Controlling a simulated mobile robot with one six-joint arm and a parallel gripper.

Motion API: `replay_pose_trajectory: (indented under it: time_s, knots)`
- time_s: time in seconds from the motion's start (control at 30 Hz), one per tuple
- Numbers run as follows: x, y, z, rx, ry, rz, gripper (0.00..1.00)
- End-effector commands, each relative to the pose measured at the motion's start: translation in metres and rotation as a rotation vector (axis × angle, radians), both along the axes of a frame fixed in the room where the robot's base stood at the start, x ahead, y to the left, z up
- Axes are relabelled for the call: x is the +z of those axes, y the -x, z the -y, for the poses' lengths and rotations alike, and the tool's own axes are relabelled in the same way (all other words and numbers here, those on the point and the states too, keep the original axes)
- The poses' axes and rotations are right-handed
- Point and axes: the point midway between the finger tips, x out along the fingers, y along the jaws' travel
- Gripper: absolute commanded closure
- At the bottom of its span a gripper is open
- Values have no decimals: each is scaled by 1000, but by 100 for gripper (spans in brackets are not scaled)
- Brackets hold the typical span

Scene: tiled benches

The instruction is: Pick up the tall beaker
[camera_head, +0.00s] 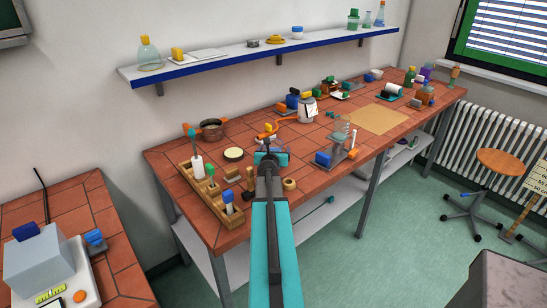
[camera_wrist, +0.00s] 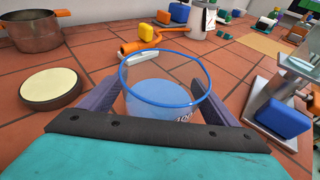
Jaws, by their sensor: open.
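A clear beaker (camera_wrist: 165,95) with a blue rim, pale blue contents and a partly visible "100" mark stands upright on the tiled bench in the wrist view. Its lower part is hidden by my gripper (camera_wrist: 166,112). The gripper's dark fingers are apart, one on each side of the beaker, with the beaker between them. I cannot tell whether either finger touches the glass. In the head view my gripper (camera_head: 271,157) is over the middle of the bench and largely hides the beaker.
A round cream-topped disc (camera_wrist: 51,84) lies left of the gripper, with a brown pot (camera_wrist: 34,30) behind it. An orange-handled tool (camera_wrist: 150,43) lies behind the beaker. A metal stand with a blue block (camera_wrist: 283,116) is close on the right.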

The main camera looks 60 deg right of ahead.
Motion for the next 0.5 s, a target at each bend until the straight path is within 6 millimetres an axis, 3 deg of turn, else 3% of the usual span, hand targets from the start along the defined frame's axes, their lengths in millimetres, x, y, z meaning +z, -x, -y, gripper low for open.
replay_pose_trajectory:
  time_s: [0.43,0.5]
  knots:
    - [0,1,0,-1,0,0,17]
    - [0,1,0,-1,0,0,29]
